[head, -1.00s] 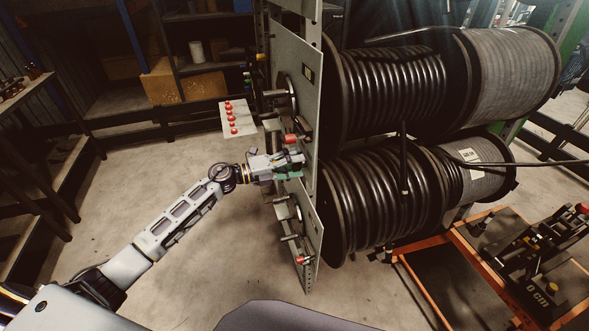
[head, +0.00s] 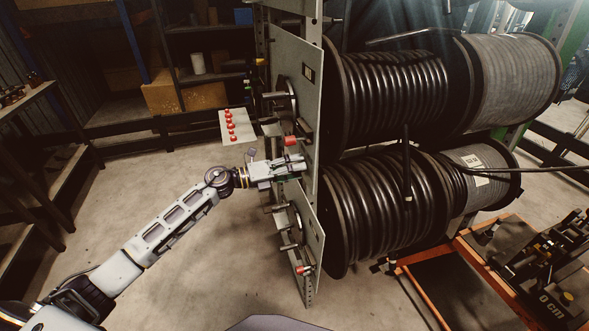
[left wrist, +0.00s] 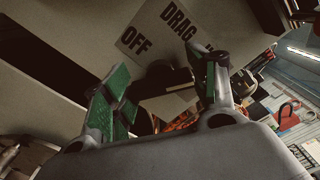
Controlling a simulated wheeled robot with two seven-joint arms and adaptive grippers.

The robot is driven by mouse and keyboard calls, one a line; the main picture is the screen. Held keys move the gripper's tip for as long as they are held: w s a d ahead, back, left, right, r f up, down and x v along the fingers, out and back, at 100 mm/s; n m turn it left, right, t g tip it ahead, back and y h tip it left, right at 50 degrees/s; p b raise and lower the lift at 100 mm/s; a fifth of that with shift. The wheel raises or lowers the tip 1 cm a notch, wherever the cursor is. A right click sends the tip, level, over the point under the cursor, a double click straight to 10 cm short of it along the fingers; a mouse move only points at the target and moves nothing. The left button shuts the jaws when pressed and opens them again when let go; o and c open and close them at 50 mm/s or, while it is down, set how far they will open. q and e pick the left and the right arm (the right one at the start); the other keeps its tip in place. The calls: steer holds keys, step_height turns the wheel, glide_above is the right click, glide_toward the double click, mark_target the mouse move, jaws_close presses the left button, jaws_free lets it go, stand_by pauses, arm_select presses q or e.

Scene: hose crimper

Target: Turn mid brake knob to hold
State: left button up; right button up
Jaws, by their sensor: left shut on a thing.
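My left gripper (head: 301,164) is at the edge of the grey reel-stand plate (head: 296,75), at mid height. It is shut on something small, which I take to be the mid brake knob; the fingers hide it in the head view. In the left wrist view the green-padded fingers (left wrist: 160,82) stand in front of a pale label (left wrist: 160,35) reading DRAG and OFF; more lettering is covered by the right finger. The knob's pointing direction cannot be told. A red-ended handle (head: 290,141) sits just above the gripper. My right gripper is out of view.
Large black hose reels (head: 390,100) stand right of the plate. A lower plate (head: 308,235) carries another red-ended handle (head: 305,269). A white board with red buttons (head: 235,126) is behind. An orange-framed cart (head: 425,300) is lower right.

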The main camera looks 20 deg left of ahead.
arm_select(q)
steer(key=shift+f, duration=0.1)
steer(key=o, duration=1)
steer(key=shift+v, duration=6)
